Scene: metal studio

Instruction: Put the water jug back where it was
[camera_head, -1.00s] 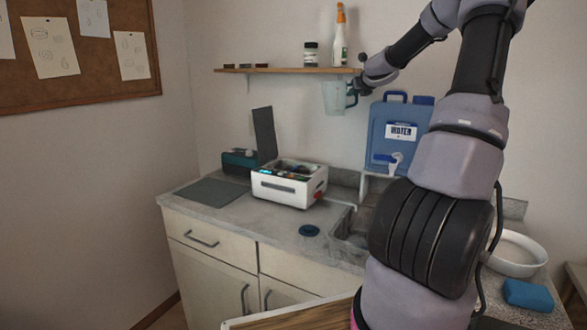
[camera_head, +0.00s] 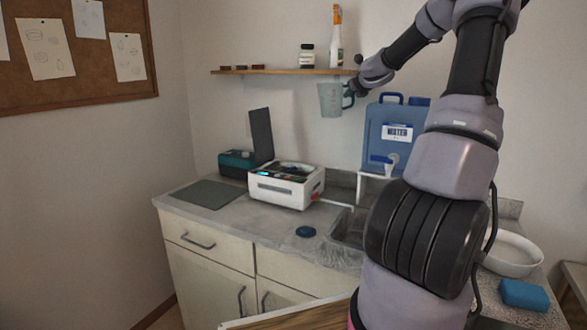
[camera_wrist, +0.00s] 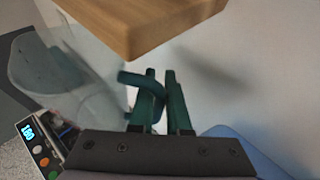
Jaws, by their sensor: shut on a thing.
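The water jug is a see-through, bluish-grey jug (camera_head: 331,99) with a dark handle on its right. It hangs in the air just below the wall shelf, above the counter, and looks about upright. My gripper (camera_head: 352,90) is at its right side, shut on the handle. In the wrist view, the clear jug body (camera_wrist: 62,75) is at the left, and its teal handle (camera_wrist: 139,82) is at the dark green fingers of my gripper (camera_wrist: 161,76). A dark blue round disc (camera_head: 306,231) lies on the counter by the sink.
The wooden shelf (camera_head: 285,71) is close above the jug; its edge (camera_wrist: 145,20) fills the top of the wrist view. The counter front is clear.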

